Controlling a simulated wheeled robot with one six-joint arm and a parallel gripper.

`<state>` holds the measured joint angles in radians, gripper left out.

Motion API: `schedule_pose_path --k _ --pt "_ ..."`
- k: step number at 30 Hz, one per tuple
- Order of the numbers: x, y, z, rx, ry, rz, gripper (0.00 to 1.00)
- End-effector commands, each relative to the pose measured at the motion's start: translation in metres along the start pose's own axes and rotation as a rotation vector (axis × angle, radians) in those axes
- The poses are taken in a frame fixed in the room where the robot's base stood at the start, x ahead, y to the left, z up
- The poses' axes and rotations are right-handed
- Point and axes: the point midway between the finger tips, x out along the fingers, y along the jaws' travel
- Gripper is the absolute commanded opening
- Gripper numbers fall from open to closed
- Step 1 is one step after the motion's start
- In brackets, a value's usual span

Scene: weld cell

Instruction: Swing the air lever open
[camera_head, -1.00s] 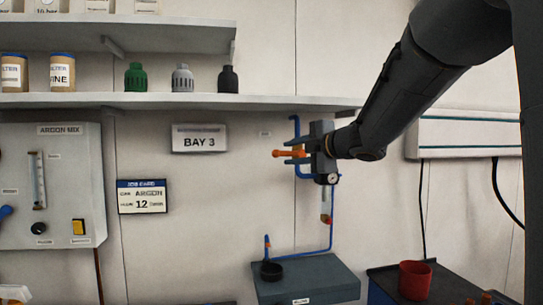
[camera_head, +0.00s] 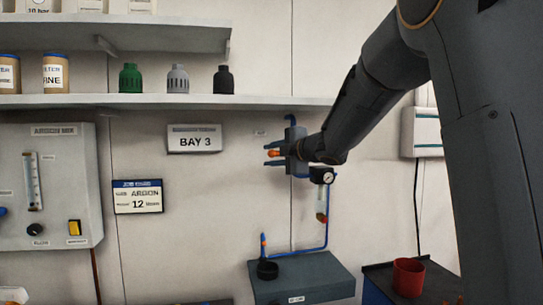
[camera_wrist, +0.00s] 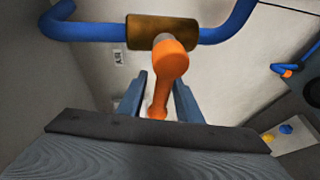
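In the wrist view the lever (camera_wrist: 167,75) runs from a brass-coloured valve body (camera_wrist: 150,32) on the blue pipe down between my fingers. My gripper (camera_head: 272,156) is open, with one finger on each side of the lever. In the wrist view narrow gaps show between the lever and the fingers of my gripper (camera_wrist: 160,98). My gripper and arm hide part of the pipe and valve in the head view.
A shelf (camera_head: 170,101) with several canisters runs above. A grey box (camera_head: 310,281) with a black cup stands below, and a red cup (camera_head: 408,277) stands to its right.

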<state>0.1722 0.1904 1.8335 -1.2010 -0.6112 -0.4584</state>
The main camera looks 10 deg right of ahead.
Motion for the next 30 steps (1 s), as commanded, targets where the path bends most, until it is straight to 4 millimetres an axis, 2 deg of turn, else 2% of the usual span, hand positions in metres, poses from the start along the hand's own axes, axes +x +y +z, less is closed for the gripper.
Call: schedule_pose_path --k 2,7,20,30 --pt "0.000 0.000 0.000 0.000 0.000 0.000 0.28" --pt "0.000 0.000 0.001 0.000 -0.001 0.000 0.00" --pt "-0.001 0.002 0.001 0.027 0.005 0.011 0.00" --pt "-0.004 0.017 0.000 0.214 0.046 0.088 0.00"
